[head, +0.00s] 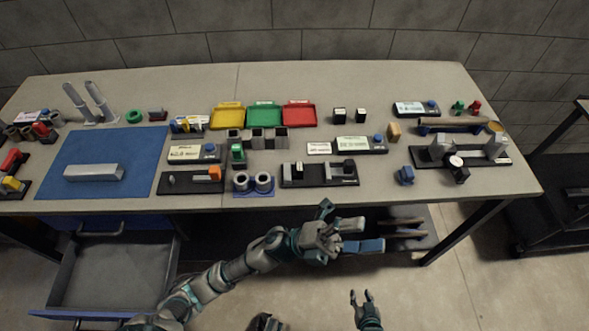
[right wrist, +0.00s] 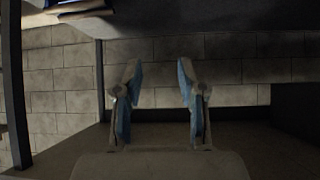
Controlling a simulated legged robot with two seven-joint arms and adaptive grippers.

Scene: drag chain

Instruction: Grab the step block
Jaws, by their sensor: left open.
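I cannot tell for certain which thing is the step block. A silver-grey bar-like block (head: 94,173) lies on the blue mat (head: 145,147) at the left of the table, and no gripper is near it. My left gripper (head: 365,235) is open and empty, in front of the table's front edge, right of the middle. My right gripper (head: 362,296) is lower, in front of the table, with its fingers apart. In the right wrist view, the right gripper (right wrist: 159,85) is open with nothing between its fingers.
The table (head: 320,90) holds yellow (head: 228,115), green (head: 264,115) and red (head: 299,113) trays, a row of grey blocks (head: 258,139) and a black fixture (head: 320,174). An open drawer (head: 110,275) juts out at the lower left. A dark cart (head: 560,200) stands at right.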

